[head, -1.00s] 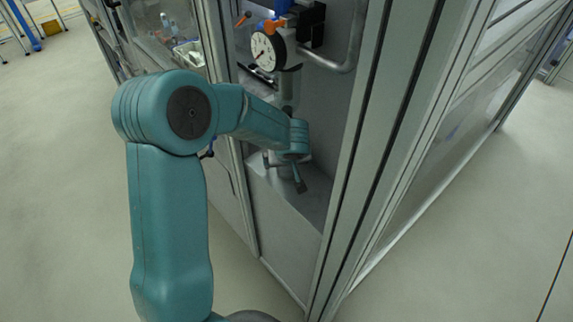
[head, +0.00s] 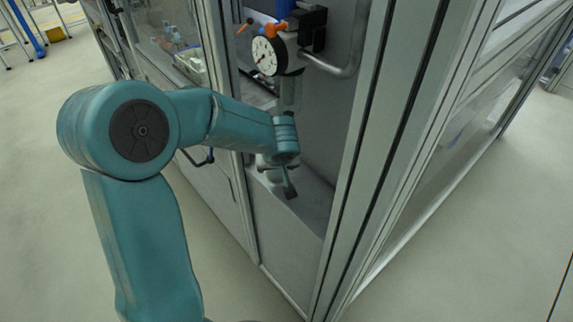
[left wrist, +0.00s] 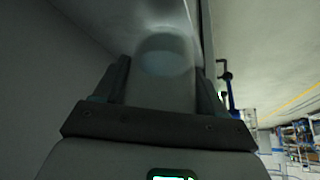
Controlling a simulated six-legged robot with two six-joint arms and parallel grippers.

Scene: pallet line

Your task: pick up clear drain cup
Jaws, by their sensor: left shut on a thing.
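The clear drain cup (left wrist: 165,62) shows in the left wrist view as a pale, translucent cylinder with a round end, between the two fingers. My left gripper (left wrist: 163,88) is shut on it. In the head view my left gripper (head: 284,178) is inside the cabinet bay, low and below the gauge unit. The wrist hides most of the cup there. A pale grey cylindrical part (head: 291,92) hangs under the gauge; I cannot tell whether it joins the cup. My right gripper is not in view.
A round white gauge (head: 265,56) with orange and blue fittings is mounted above my gripper. An upright cabinet post (head: 385,130) stands right of the bay.

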